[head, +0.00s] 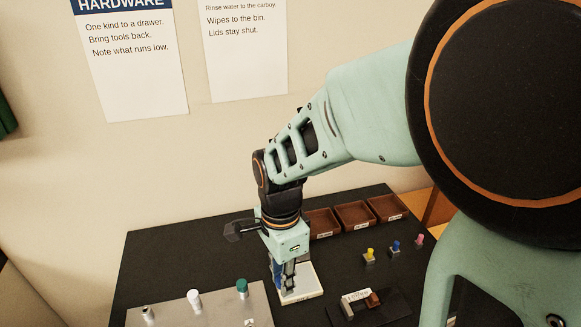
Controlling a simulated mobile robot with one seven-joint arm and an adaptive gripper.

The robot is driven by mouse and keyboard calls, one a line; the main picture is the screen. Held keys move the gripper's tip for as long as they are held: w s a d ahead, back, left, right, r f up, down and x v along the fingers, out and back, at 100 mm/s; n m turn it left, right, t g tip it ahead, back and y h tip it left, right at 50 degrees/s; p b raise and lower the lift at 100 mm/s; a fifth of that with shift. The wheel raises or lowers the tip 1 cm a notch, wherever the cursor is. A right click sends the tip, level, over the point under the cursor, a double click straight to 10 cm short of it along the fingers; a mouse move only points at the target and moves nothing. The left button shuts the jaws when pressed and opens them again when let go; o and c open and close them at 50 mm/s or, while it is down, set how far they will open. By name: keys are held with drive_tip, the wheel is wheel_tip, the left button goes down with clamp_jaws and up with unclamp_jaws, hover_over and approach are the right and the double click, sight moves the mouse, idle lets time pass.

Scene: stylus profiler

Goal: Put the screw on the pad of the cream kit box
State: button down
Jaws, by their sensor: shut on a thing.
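The cream kit box (311,284) is a low pale block on the black bench, in the lower middle of the head view. My gripper (287,288) points down over its left part, with its fingers close together and the tips at or just above the box. The fingers hide part of the box top, and I cannot tell whether they touch it. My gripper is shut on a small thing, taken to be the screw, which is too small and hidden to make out.
A grey plate (215,308) with white-capped, green-capped and metal pieces lies at the left front. A dark mat (398,304) with a pale labelled block (354,299) is at the right. Brown trays (354,214) line the back. Yellow, blue and pink-topped pieces (395,247) stand right of the box.

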drive_tip(key=w+f+b, duration=0.1)
drive_tip(key=w+f, duration=0.1)
drive_tip(key=w+f+b, duration=0.1)
drive_tip(key=w+f, duration=0.1)
drive_tip(key=w, duration=0.1)
drive_tip(key=w+d+f+b, duration=0.1)
drive_tip(key=w+f+b, duration=0.1)
drive_tip(key=shift+w+d+f, duration=0.1)
drive_tip(key=shift+w+f, duration=0.15)
drive_tip(key=shift+f, duration=0.05)
drive_tip(key=shift+w+f, duration=0.25)
drive_tip(key=shift+w, duration=0.1)
drive_tip(key=shift+w+d+f+b, duration=0.1)
drive_tip(key=shift+w+f+b, duration=0.05)
drive_tip(key=shift+f+b, duration=0.15)
drive_tip(key=shift+w+f+b, duration=0.2)
drive_tip(key=shift+f+b, duration=0.95)
drive_tip(key=shift+f, duration=0.4)
drive_tip(key=shift+f, duration=0.2)
drive_tip(key=c, duration=1.8)
unclamp_jaws()
drive_tip(key=shift+c, duration=0.2)
drive_tip(key=shift+o, duration=0.4)
